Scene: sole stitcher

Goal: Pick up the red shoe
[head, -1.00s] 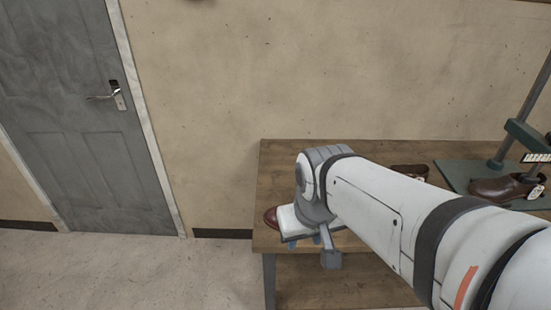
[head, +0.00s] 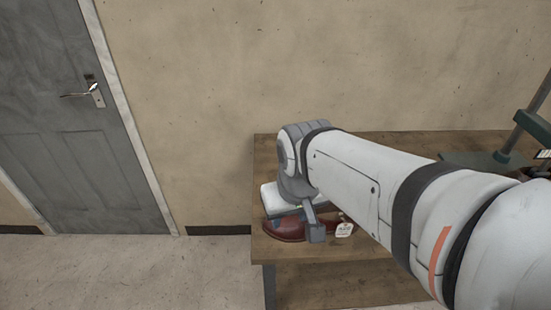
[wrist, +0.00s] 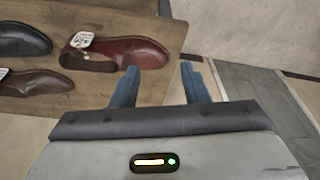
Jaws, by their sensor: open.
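The red shoe (head: 283,230) lies on the wooden table near its front left corner, with a white tag (head: 344,229) at its right end. In the wrist view the dark red shoe (wrist: 130,51) lies left of and beyond my gripper (wrist: 160,67). Its rounded toe points right, close to the left fingertip in the picture. The two blue fingers are apart with nothing between them. I cannot tell the height of the fingers above the table.
In the wrist view a black shoe (wrist: 22,40) and a brown shoe (wrist: 36,83) lie left of the red one. A green stitcher stand (head: 533,125) is at the table's right. A grey door (head: 65,120) is at left. The floor (head: 150,270) before it is clear.

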